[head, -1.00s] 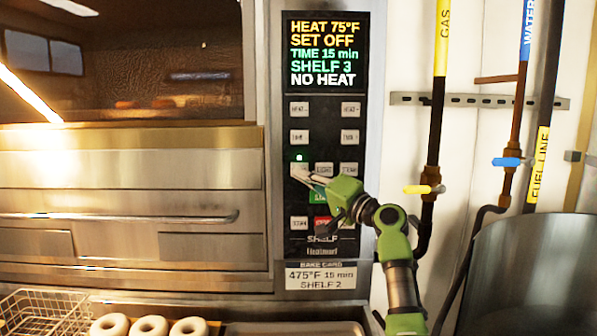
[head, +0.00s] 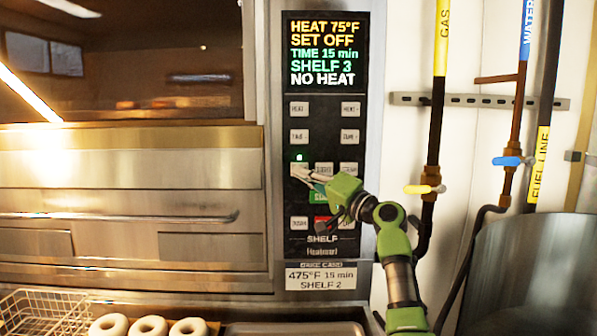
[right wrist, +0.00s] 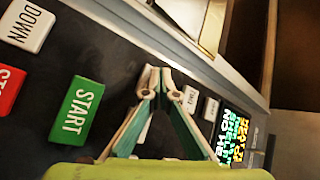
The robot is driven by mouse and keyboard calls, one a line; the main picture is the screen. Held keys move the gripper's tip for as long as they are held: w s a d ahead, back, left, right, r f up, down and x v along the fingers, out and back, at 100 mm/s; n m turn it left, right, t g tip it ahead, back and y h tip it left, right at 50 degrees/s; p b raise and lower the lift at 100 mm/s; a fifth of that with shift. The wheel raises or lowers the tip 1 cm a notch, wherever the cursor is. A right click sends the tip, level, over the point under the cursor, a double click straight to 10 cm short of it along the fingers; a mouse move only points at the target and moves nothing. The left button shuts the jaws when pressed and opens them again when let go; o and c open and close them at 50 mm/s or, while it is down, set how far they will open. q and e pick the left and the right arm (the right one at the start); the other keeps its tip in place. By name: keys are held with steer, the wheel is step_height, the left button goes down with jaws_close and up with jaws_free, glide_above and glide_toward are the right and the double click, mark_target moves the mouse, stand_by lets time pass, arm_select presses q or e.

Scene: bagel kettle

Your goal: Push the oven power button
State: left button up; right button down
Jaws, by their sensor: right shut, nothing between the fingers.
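The oven control panel (head: 322,205) is a dark strip with white buttons in rows. The leftmost button of the third row (head: 298,168) is partly covered by my right gripper's fingertips, so its label cannot be read. A small green light (head: 299,156) glows just above it. My right gripper (head: 302,174) is shut and empty, with its tips at that button's lower edge; whether they touch it I cannot tell. In the right wrist view the shut fingertips (right wrist: 157,76) are over the panel, beyond the green START button (right wrist: 76,109). My left gripper is not in view.
The display (head: 324,53) reads HEAT 75°F, SET OFF, TIME 15 min, SHELF 3, NO HEAT. A red button (head: 320,222) sits low on the panel, close to my gripper. A yellow-handled gas pipe (head: 437,105) stands to the right. Bagels (head: 150,326) lie below left.

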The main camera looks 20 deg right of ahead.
steer(key=shift+w, duration=0.2)
steer(key=shift+s, duration=0.1)
steer(key=shift+s+a, duration=0.15)
steer(key=shift+s, duration=0.35)
steer(key=shift+s, duration=0.15)
steer(key=s, duration=0.1)
steer(key=s+a, duration=0.1)
steer(key=s, duration=0.1)
steer(key=s+p, duration=0.1)
steer(key=s, duration=0.1)
steer(key=shift+s+a, duration=0.25)
steer(key=shift+a, duration=0.05)
stand_by(0.4)
